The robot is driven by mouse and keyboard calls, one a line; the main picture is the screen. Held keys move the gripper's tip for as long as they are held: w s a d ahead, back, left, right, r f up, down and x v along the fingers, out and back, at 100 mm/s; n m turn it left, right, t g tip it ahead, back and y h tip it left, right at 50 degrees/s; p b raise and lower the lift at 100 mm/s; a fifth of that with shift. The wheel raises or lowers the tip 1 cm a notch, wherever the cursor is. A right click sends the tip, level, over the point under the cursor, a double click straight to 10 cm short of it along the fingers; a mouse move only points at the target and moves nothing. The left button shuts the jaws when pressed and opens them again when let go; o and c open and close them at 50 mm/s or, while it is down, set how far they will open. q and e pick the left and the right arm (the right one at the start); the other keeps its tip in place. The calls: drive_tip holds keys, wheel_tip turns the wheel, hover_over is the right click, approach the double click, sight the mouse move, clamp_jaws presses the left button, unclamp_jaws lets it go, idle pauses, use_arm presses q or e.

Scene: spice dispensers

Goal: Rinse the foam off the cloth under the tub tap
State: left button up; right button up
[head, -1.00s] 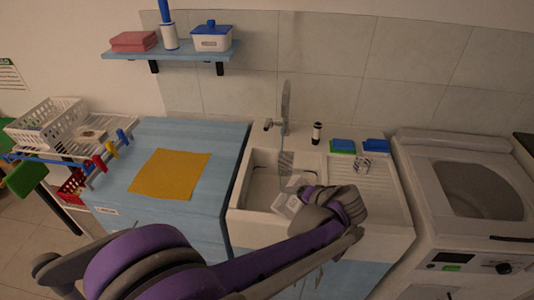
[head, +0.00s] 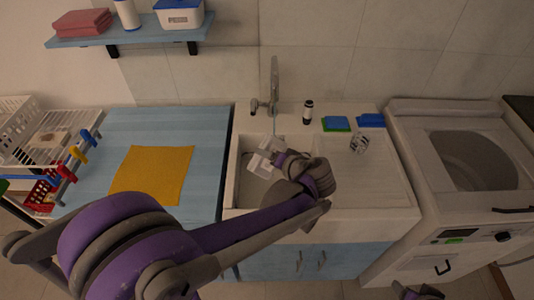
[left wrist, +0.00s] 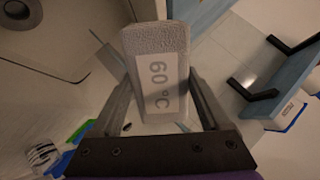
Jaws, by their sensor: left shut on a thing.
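My left gripper (head: 276,157) is over the tub (head: 232,172), close in front of the tap (head: 274,85). It is shut on the cloth (left wrist: 157,45), a grey, textured, block-like fold with a white "60 °C" label, held between the two fingers in the left wrist view. In the head view the cloth (head: 258,165) is a small pale shape. A thin pale bluish streak runs down below the tap, near the cloth; I cannot tell if it touches it. No foam can be made out on the cloth's visible face.
A yellow cloth (head: 152,175) lies on the blue counter (head: 205,125). A washing machine (head: 460,190) stands at right. The tub's drain (left wrist: 18,10) shows.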

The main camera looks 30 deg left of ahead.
use_arm(q)
drive_tip(key=shift+w+a+f, duration=0.1)
drive_tip(key=shift+w, duration=0.35)
drive_tip(key=w+a+f, duration=0.1)
drive_tip(key=w+a, duration=0.1)
drive_tip(key=w, duration=0.3)
drive_tip(key=w+a+f, duration=0.1)
drive_tip(key=w+a, duration=0.2)
drive_tip(key=w, duration=0.3)
drive_tip(key=shift+w+a+f+b, duration=0.25)
drive_tip(key=shift+a+f+b, duration=0.05)
drive_tip(key=shift+b, duration=0.15)
use_arm(e)
drive_tip(key=shift+s+d+f, duration=0.1)
drive_tip(key=shift+s+f, duration=0.35)
drive_tip(key=shift+f, duration=0.25)
use_arm(q)
drive_tip(key=shift+w+d, duration=0.1)
drive_tip(key=shift+d, duration=0.05)
drive_tip(key=shift+w+d, duration=0.2)
drive_tip(key=shift+d, duration=0.2)
drive_tip(key=shift+s+a, duration=0.1)
drive_tip(key=shift+s+a, duration=0.2)
drive_tip(key=shift+a, duration=0.25)
use_arm(e)
drive_tip(key=shift+f, duration=0.1)
use_arm(q)
drive_tip(key=shift+w+d, duration=0.1)
drive_tip(key=shift+d, duration=0.05)
